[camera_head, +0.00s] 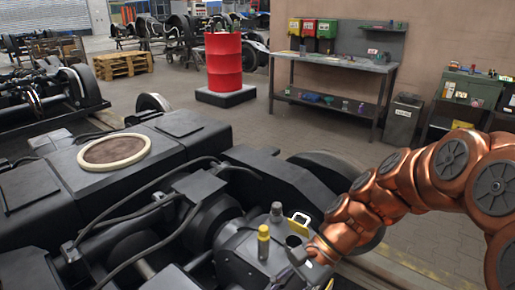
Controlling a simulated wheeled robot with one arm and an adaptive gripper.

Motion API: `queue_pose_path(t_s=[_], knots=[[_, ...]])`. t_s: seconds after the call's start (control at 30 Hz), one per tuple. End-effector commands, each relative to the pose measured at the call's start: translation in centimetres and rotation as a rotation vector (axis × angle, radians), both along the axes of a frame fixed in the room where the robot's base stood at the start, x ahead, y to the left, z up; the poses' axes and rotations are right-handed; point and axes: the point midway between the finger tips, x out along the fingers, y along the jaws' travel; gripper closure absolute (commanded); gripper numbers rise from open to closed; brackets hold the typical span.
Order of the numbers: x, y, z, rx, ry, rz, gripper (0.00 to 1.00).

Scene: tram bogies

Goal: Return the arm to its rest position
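My copper-coloured arm (410,185) reaches in from the right and bends down to the left over the black bogie (130,170). My gripper (303,258) is at the arm's low left end, close to the dark housing on the bogie. Its fingers are small and partly hidden, so I cannot tell if they are open or hold anything. A yellow-capped fitting (263,241) and a grey fitting (276,211) stand upright on the housing, left of my gripper. A yellow and white part (299,222) is just above it.
A bogie wheel (330,170) sits behind my arm. A workbench (335,68), a grey bin (403,120) and a green cabinet (468,90) stand at the back right. A red barrel (223,62) and a wooden pallet (123,64) stand farther back. The paved floor (275,130) between is clear.

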Motion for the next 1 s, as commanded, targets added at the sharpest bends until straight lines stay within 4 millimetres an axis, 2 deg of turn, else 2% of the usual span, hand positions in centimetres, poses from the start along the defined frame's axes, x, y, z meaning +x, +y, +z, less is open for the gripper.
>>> queue_pose_path(t_s=[0.1,0.5,0.8,1.0], knots=[[-2.3,-1.0,-0.2,-0.050,-0.076,0.105,0.61],[-8.4,-6.3,-0.9,-0.216,-0.297,0.460,0.61],[-11.8,-10.9,-1.1,-0.333,-0.409,0.704,0.61],[-13.3,-13.5,-1.0,-0.393,-0.449,0.826,0.61]])
